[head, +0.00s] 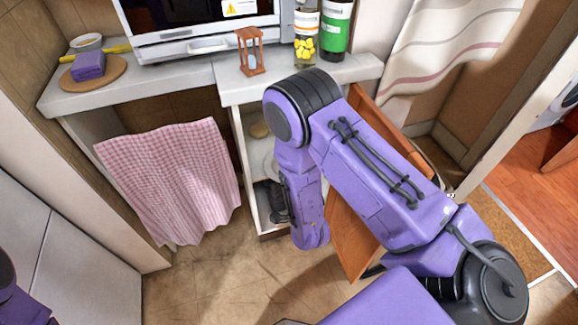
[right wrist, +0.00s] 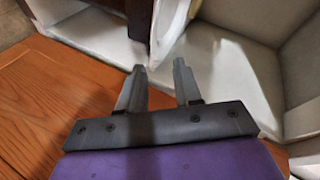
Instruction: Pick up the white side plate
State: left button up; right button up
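My left gripper is not in view.
The orange-brown cabinet door (head: 352,232) stands open beside my right arm. A pink checked towel (head: 180,175) hangs to the left. The counter above holds an hourglass (head: 250,52) and a jar (head: 305,40).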

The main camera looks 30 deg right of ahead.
jog(key=f+x, duration=0.1)
jog(key=x, duration=0.5)
jog(key=shift+a, duration=0.15)
grip_shut()
jog(key=shift+r, duration=0.1)
